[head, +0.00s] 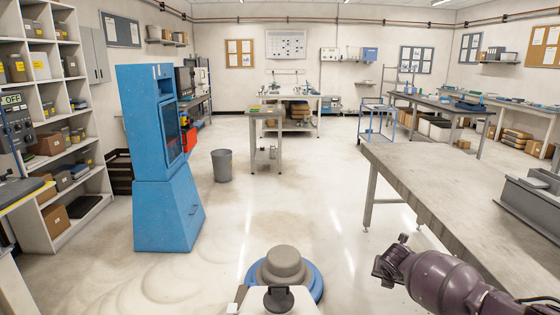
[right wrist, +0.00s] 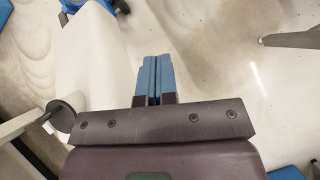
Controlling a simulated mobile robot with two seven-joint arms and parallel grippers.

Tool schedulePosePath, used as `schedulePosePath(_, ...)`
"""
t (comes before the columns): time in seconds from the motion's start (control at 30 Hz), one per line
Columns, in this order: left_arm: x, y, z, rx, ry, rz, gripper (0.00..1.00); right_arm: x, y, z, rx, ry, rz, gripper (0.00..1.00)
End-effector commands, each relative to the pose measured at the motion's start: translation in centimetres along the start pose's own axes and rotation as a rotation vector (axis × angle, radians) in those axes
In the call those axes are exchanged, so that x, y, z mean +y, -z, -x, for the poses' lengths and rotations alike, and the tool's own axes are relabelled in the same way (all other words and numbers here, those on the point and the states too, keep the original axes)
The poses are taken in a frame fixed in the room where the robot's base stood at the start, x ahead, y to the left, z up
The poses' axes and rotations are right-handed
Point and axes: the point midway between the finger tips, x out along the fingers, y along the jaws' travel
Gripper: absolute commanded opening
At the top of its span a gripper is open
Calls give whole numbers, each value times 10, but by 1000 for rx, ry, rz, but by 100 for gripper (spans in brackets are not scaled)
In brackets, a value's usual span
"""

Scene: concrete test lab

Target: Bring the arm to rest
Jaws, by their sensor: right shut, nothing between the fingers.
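My right arm (head: 445,283), dark purple, comes in at the lower right of the head view, beside the near edge of the grey table. Its fingers cannot be made out there. In the right wrist view my right gripper (right wrist: 152,80) shows two blue fingers pressed together with nothing between them. Pale floor shows beyond the fingertips, and they touch nothing that I can see. My left arm and left gripper are not in the head view.
A long grey table (head: 450,180) stands close on the right with a grey metal piece (head: 535,205) on it. A blue cabinet (head: 155,155) stands at left, near white shelving (head: 75,215). A grey bin (head: 222,166) stands on the floor. The middle floor is clear.

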Motion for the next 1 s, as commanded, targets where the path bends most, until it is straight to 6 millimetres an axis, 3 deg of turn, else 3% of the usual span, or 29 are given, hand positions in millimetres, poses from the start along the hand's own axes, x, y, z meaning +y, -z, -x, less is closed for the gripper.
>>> schedulePosePath(0.03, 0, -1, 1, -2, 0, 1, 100, -4, 20, -6, 15, -16, -44, 0)
schedulePosePath(0.2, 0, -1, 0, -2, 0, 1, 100, -16, 83, -17, 55, -82, -259, 0)
schedulePosePath(0.47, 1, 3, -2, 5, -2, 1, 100, -45, 175, -14, 116, -174, -662, 0)
schedulePosePath(0.7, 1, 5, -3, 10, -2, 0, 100, -82, 239, 8, 159, -238, -1048, 0)
schedulePosePath(1.0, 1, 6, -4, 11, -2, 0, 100, -141, 296, 56, 182, -305, -1521, 0)
